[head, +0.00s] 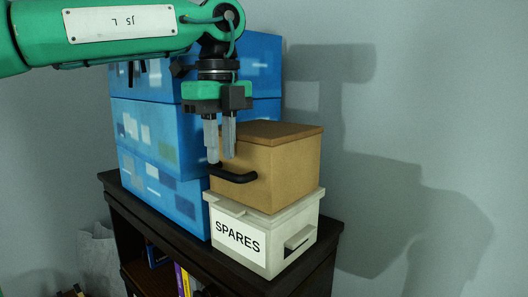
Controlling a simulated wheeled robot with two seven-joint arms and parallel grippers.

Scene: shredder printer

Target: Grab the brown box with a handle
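The brown box (285,172) has a darker brown lid and a black handle (234,175) on its front left face. It sits on top of a pale box labelled SPARES (240,238). My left gripper (221,160) comes down from above with its grey fingers pointing downward. Its fingertips are at the handle, in front of the box's left side. A narrow gap shows between the two fingers. I cannot tell whether the fingers touch the handle. My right gripper is not in view.
Large blue boxes (150,150) are stacked just left of and behind the brown box. All stand on a dark shelf unit (318,250) with books (183,280) below. A pale bag (98,255) is at the lower left. The wall is close behind; the space to the right is clear.

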